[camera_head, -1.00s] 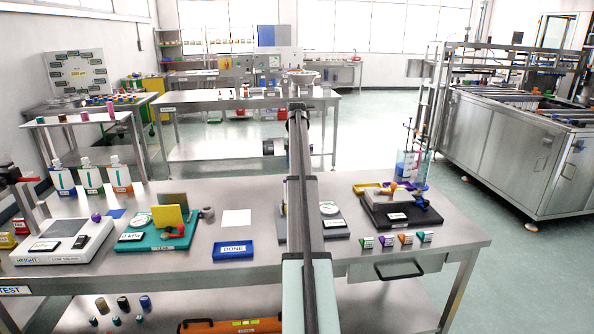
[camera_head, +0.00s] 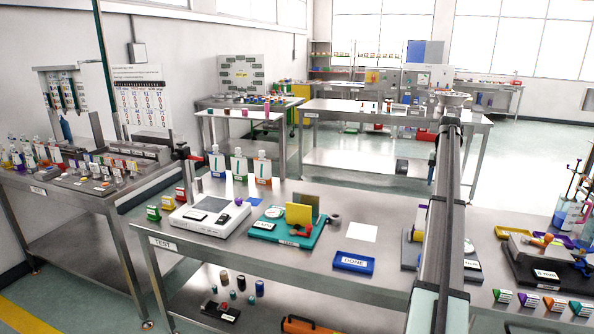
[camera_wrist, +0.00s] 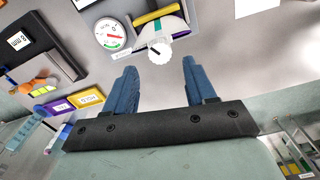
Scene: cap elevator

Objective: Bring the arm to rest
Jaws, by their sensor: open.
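My gripper (camera_wrist: 158,88) shows in the wrist view with two blue fingers spread apart and nothing between them. It hangs over the steel test bench, near a round dial gauge (camera_wrist: 110,33) and a white round knob (camera_wrist: 158,50). Whether the fingers touch anything cannot be told, but they look clear of the bench things. In the head view my arm stands upright at the right of the picture, and the gripper itself cannot be made out there.
A second bench (camera_head: 110,195) with bottles stands at left.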

